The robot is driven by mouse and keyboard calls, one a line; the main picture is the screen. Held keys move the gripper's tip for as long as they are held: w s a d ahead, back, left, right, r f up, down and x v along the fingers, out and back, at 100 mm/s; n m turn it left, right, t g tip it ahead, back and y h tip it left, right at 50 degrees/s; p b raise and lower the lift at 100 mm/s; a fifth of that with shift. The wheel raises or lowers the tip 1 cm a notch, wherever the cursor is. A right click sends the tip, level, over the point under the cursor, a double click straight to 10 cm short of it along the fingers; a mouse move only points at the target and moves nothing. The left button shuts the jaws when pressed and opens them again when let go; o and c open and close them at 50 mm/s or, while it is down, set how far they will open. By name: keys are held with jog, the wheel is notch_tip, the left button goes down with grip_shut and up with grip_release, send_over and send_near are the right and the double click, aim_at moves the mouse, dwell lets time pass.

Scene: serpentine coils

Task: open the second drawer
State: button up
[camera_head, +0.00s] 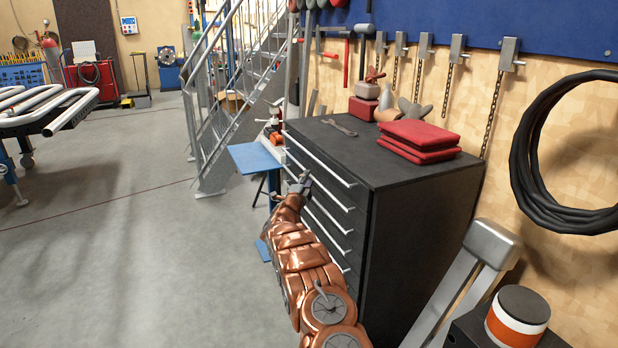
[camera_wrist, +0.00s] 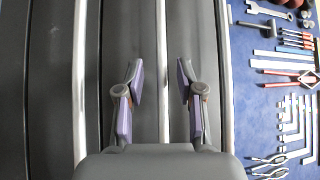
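The black drawer cabinet (camera_head: 410,240) stands against the wall at the right of the head view. Its front has several drawers with pale bar handles, and they all look closed. The second drawer's handle (camera_head: 332,193) is partly hidden by my gripper (camera_head: 303,184), which is at the cabinet front near the handle's left part. In the wrist view the handles run vertically. My gripper (camera_wrist: 158,105) is open, with one finger on each side of the middle handle (camera_wrist: 164,45). I see a gap on both sides of this bar. How deep the fingers reach around it is unclear.
Red folded cloths (camera_head: 418,139) and a wrench (camera_head: 340,127) lie on the cabinet top. A small blue table (camera_head: 254,157) and metal stairs (camera_head: 225,110) are beyond it. The floor (camera_head: 130,240) left of the cabinet is clear. A blue panel with tools (camera_wrist: 275,90) shows in the wrist view.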

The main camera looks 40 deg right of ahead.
jog(key=shift+x, duration=0.9)
jog(key=shift+c, duration=0.4)
grip_shut()
